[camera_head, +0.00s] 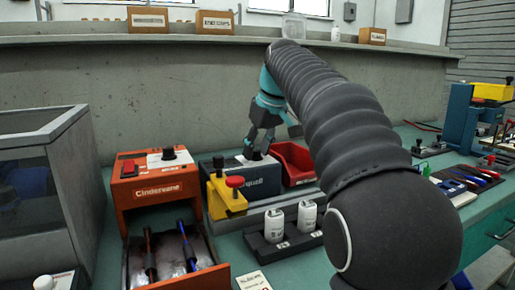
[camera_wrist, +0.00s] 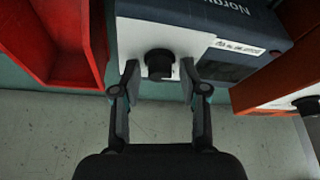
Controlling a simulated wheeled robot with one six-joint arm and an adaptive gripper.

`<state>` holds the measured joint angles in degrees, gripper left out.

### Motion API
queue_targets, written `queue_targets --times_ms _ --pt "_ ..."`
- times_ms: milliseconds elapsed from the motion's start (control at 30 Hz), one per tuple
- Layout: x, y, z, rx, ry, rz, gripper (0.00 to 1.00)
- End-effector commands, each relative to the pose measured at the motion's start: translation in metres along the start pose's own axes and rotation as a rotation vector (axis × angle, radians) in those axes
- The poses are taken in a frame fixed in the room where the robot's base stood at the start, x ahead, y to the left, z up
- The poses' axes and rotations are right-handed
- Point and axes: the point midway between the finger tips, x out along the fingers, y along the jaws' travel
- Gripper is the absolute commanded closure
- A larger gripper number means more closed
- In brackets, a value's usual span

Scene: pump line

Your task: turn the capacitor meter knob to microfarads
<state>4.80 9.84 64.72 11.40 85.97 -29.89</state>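The capacitor meter (camera_head: 262,182) is a dark blue-grey box with a white top panel, standing on the green bench left of centre. In the wrist view the meter (camera_wrist: 235,20) appears upside down. Its black round knob (camera_wrist: 160,62) sits on the white panel. My gripper (camera_wrist: 160,75) has its two fingers on either side of the knob, with a narrow gap showing at each side, so it is open around it. In the head view my gripper (camera_head: 258,142) points down over the meter's top. The knob's pointer and scale marks are not readable.
An orange Cindervane box (camera_head: 158,190) stands left of the meter, with a tray of probes below. A red bin (camera_head: 292,160) is close on the right. A yellow block with a red button (camera_head: 228,195) and white bottles (camera_head: 275,225) are in front. A concrete wall (camera_head: 150,85) rises behind.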

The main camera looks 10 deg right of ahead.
Motion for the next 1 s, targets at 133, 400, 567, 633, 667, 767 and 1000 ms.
queue_targets --times_ms 133,400,567,633,667,767,1000 --pt "-0.0001 0.0001 0.0000 0.000 0.000 0.000 1.00" --pt "-0.0005 -0.0002 0.0000 0.010 -0.001 0.004 1.00" --pt "-0.0009 -0.0007 -0.0002 0.054 -0.002 0.021 1.00" --pt "-0.0014 -0.0008 -0.0006 0.087 -0.002 0.035 1.00" --pt "-0.0017 -0.0009 -0.0006 0.103 -0.002 0.042 1.00" --pt "-0.0024 -0.0018 -0.0011 0.168 -0.002 0.070 1.00" --pt "-0.0022 -0.0028 -0.0019 0.370 -0.002 0.154 1.00"
